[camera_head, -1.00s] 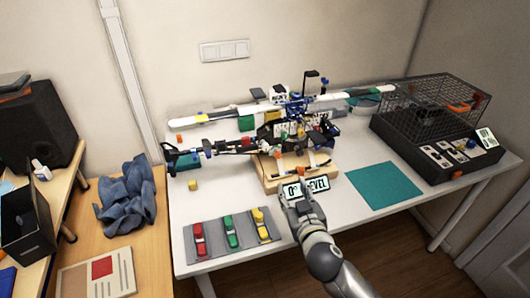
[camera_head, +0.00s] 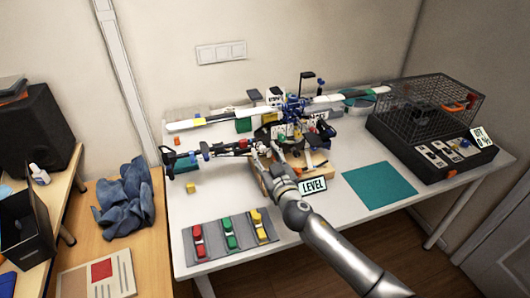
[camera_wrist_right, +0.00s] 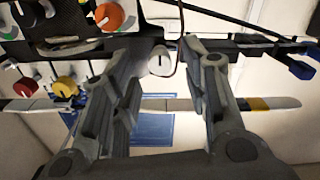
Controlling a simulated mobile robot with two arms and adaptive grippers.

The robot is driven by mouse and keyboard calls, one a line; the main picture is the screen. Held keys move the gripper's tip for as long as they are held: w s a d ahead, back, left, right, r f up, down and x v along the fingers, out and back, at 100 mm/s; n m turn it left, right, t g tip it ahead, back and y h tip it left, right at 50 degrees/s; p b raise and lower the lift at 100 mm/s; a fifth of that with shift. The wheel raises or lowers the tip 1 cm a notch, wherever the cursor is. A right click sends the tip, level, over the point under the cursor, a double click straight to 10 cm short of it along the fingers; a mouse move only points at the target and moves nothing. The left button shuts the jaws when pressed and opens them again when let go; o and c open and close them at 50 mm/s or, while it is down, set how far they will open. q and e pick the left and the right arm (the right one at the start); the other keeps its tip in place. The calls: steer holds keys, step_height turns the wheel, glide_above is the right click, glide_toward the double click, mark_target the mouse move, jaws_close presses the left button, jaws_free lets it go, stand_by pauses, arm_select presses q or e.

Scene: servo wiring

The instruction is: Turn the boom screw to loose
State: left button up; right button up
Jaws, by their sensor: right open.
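A model helicopter (camera_head: 290,108) stands on a wooden base (camera_head: 265,185), with its dark tail boom (camera_head: 222,149) pointing left. My right gripper (camera_head: 262,152) is at the root of the boom, in front of the body. In the right wrist view, a white round knob with a dark line (camera_wrist_right: 160,62) shows between the fingers of the right gripper (camera_wrist_right: 166,50). It may be the boom screw; its label is not visible. The gripper is open, with a finger on each side and no clear contact. The boom (camera_wrist_right: 250,42) runs right in that view. My left gripper is not in view.
Orange (camera_wrist_right: 108,17), yellow (camera_wrist_right: 66,87) and red (camera_wrist_right: 26,87) knobs sit close to the left finger. A LEVEL sign (camera_head: 313,185) stands at the base.

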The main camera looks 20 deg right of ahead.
steer(key=shift+w, duration=0.6)
steer(key=shift+c, duration=0.3)
jaws_close()
